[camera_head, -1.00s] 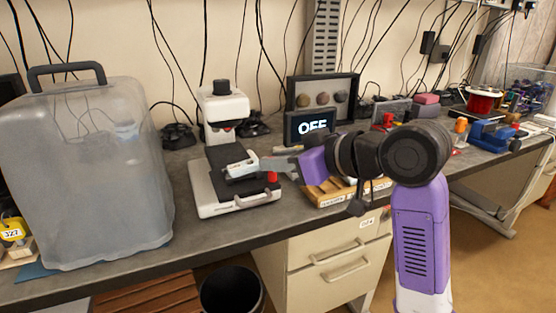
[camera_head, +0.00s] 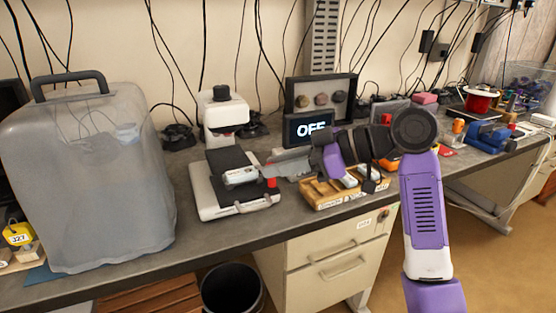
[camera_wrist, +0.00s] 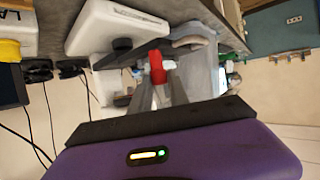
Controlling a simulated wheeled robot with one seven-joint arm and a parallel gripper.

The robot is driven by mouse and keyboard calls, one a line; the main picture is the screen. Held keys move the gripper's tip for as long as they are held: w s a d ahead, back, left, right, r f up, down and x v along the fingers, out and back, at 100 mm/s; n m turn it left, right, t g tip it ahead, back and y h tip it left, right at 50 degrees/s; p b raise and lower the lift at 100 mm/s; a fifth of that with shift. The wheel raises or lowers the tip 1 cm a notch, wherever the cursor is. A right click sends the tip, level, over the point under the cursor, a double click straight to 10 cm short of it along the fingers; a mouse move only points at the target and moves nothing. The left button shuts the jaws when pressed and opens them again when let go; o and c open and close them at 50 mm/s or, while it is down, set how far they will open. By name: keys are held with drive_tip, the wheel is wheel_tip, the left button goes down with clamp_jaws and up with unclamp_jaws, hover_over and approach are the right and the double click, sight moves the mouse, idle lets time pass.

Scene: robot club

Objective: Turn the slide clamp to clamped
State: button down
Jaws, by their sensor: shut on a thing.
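The white microscope (camera_head: 222,113) stands on the bench, with a white base (camera_head: 205,195) and a black stage plate (camera_head: 228,160) in front. A small red-ended part (camera_head: 271,182), apparently the slide clamp's handle, is at the right of the plate. It shows large in the wrist view (camera_wrist: 157,66). My gripper (camera_head: 277,172) reaches in from the right. In the wrist view its fingers (camera_wrist: 160,88) come together at the red end and appear shut on it. A pale, short cylindrical part (camera_head: 240,177) lies at the plate's front. Whether the clamp is clamped cannot be read.
A wooden tray (camera_head: 330,197) with labelled items lies under my wrist. A large translucent case (camera_head: 85,175) stands close on the left. A black bin (camera_head: 232,290) is below the bench edge.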

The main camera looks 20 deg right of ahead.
drive_tip(key=shift+w+d+n+g+y, duration=0.15)
drive_tip(key=shift+n+g+y, duration=0.45)
drive_tip(key=shift+n+g, duration=0.6)
drive_tip(key=shift+w+a+n+g+y, duration=0.1)
drive_tip(key=shift+n+g+y, duration=0.5)
drive_tip(key=shift+n+g, duration=0.6)
drive_tip(key=c, duration=1.3)
unclamp_jaws()
drive_tip(key=shift+o, duration=0.2)
drive_tip(key=shift+d, duration=0.15)
drive_tip(key=v, duration=0.7)
drive_tip(key=shift+d, duration=0.3)
drive_tip(key=shift+r, duration=0.1)
